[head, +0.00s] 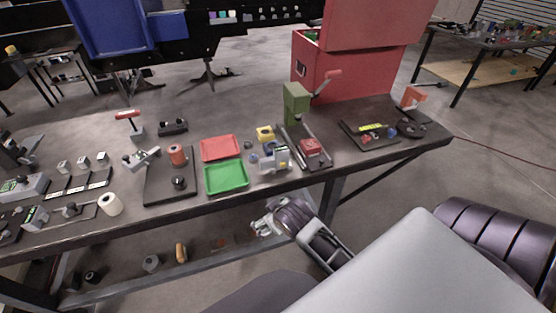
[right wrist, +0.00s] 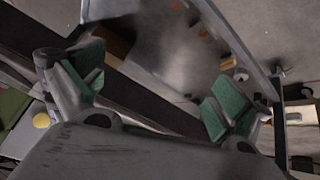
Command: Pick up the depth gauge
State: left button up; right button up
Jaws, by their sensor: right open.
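I cannot tell for sure which item is the depth gauge. A small grey device with a bluish face (head: 275,158) stands on the dark workbench (head: 120,222), right of the green tray. Another small grey device (head: 140,157) lies farther left. My right gripper (head: 262,223) is below the bench's front edge, apart from the items on top. In the right wrist view its green-padded fingers (right wrist: 160,88) are spread, with nothing seen held between them. My left gripper is not in view.
A red tray (head: 221,147) and a green tray (head: 226,177) lie mid-bench. A green-topped fixture (head: 296,104) and a large red box (head: 345,72) stand to the right. A lower shelf (head: 215,254) holds loose parts. The bench edge lies above my right gripper.

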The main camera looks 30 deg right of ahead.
jog(key=w+a+r+n+t+y, duration=0.1)
jog(key=w+a+r+n+t, duration=0.1)
jog(key=w+r+t, duration=0.45)
jog(key=w+a+r+n+t+y, duration=0.15)
jog(key=w+r, duration=0.25)
jog(key=r, duration=0.6)
jog(key=w+a+r+n+t, duration=0.1)
jog(key=w+r+t, duration=0.4)
jog(key=r, duration=0.4)
jog(key=s+a+r+n+g+y, duration=0.2)
jog(key=a+r+n+g+y, duration=0.35)
jog(key=a+n+y, duration=0.5)
jog(key=s+a+r+n+g+y, duration=0.2)
jog(key=a+r+n+g+y, duration=0.35)
jog(key=n, duration=0.75)
jog(key=d+f+n+g+h, duration=0.3)
jog(key=f+g+h, duration=0.1)
jog(key=f, duration=0.3)
jog(key=d+f+n+g+h, duration=0.3)
jog(key=f+g+h, duration=0.1)
jog(key=f, duration=0.3)
jog(key=w+d+m+g+h, duration=0.1)
jog(key=d+h, duration=0.8)
jog(key=d, duration=1.5)
jog(key=shift+w+r+m+h, duration=0.3)
jog(key=shift+w+m, duration=0.25)
jog(key=shift+m, duration=0.45)
